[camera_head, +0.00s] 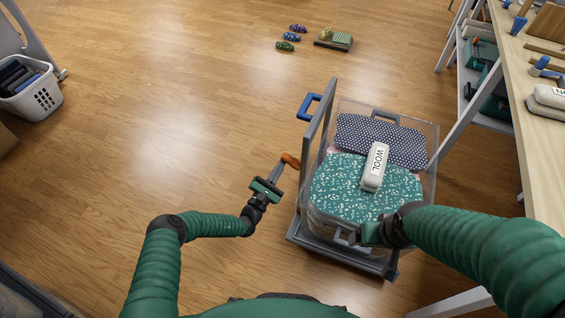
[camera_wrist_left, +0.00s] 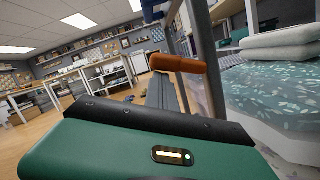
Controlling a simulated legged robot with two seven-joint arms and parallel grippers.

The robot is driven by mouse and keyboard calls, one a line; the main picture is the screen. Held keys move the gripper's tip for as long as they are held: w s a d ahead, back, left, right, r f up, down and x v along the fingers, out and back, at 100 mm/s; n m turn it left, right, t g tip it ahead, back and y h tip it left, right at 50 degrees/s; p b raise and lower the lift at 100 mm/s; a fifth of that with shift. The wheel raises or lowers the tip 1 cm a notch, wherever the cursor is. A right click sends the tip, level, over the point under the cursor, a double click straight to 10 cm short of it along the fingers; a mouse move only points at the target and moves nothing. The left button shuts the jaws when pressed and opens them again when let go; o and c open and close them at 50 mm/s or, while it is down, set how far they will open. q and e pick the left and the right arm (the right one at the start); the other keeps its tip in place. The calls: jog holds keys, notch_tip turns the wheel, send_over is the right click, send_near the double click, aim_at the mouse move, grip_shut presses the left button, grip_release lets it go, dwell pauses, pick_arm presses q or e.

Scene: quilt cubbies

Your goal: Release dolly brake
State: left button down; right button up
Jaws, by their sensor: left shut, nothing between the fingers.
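The dolly (camera_head: 317,120) is a grey frame with a blue handle (camera_head: 308,106) at its upper left. An orange brake handle (camera_head: 290,160) sticks out on its left side; it also shows in the left wrist view (camera_wrist_left: 178,64). My left gripper (camera_head: 281,166) is shut and empty, its fingertips close beside the orange handle. I cannot tell whether they touch it. In the left wrist view its grey fingers (camera_wrist_left: 163,92) point toward the handle. My right gripper (camera_head: 362,236) is at the dolly's near side; its fingers are mostly hidden.
A clear bin on the dolly holds a dotted navy quilt (camera_head: 380,141) and a teal patterned quilt (camera_head: 345,188) with a white WOOL block (camera_head: 375,167). A workbench (camera_head: 540,125) stands right. A white basket (camera_head: 38,98) is at left. Floor left of the dolly is clear.

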pick_arm(q)
jog(key=shift+d+r+m+g+h+p, duration=0.1)
jog(key=shift+r+m+g+h+p, duration=0.1)
jog(key=shift+r+m+p, duration=0.4)
jog(key=shift+d+r+m+g+h+p, duration=0.1)
jog(key=shift+r+m+g+h+p, duration=0.1)
jog(key=shift+m+p, duration=0.65)
pick_arm(e)
jog(key=shift+w+v, duration=0.2)
jog(key=shift+v, duration=0.65)
jog(key=shift+w+v, duration=0.2)
jog(key=shift+v, duration=0.65)
pick_arm(q)
jog(key=shift+f, duration=0.1)
pick_arm(e)
jog(key=shift+d+r, duration=0.1)
pick_arm(q)
jog(key=shift+a+m, duration=0.1)
jog(key=shift+m, duration=0.15)
